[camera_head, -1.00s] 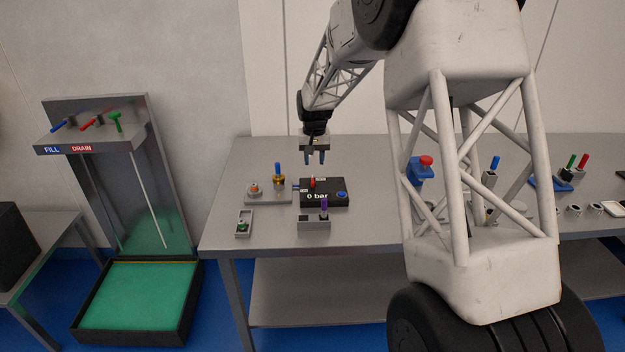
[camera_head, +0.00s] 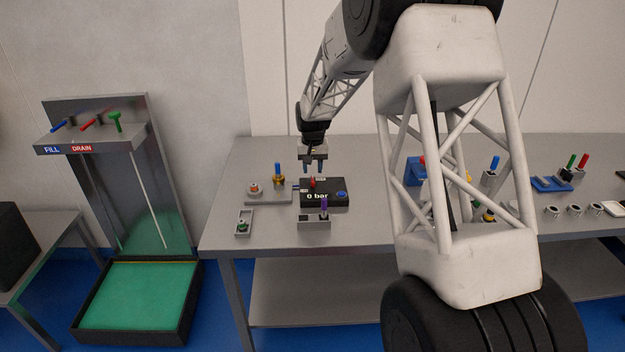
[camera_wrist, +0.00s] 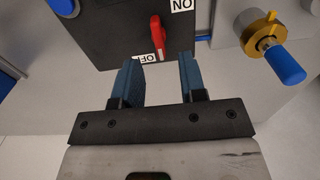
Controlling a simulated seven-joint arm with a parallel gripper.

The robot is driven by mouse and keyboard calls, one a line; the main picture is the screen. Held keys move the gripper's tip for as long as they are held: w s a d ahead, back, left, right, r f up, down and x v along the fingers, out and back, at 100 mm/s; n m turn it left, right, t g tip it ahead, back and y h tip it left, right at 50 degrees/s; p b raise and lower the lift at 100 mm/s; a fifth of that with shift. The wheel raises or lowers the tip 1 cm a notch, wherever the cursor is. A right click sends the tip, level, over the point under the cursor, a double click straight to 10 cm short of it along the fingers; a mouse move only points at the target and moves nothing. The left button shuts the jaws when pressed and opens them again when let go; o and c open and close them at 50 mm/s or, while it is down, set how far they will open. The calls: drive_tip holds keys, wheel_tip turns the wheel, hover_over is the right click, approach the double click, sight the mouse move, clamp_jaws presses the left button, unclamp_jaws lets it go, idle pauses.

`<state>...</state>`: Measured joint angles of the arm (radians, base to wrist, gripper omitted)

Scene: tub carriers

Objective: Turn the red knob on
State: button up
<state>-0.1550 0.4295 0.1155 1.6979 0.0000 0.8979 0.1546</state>
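The red knob (camera_wrist: 157,37) sits on top of a black box (camera_wrist: 100,28) in the wrist view, with an ON label (camera_wrist: 181,4) at one side and an OFF label (camera_wrist: 146,58) at the other. Its pointed end lies by the OFF label. In the head view the red knob (camera_head: 312,182) stands on the black box (camera_head: 335,200), whose front reads "0 bar". My gripper (camera_head: 315,170) points down just above and behind the knob. In the wrist view my gripper (camera_wrist: 158,75) is open, its blue fingers apart with nothing between them, and the knob lies just beyond the fingertips.
A brass fitting with a blue handle (camera_head: 278,174) stands left of the black box; it also shows in the wrist view (camera_wrist: 282,60). A grey holder with a purple handle (camera_head: 323,208) stands in front. A small grey tray (camera_head: 244,222) lies at front left.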

sight(313, 178)
drive_tip(key=shift+f, duration=2.45)
drive_tip(key=shift+c, duration=0.3)
clamp_jaws()
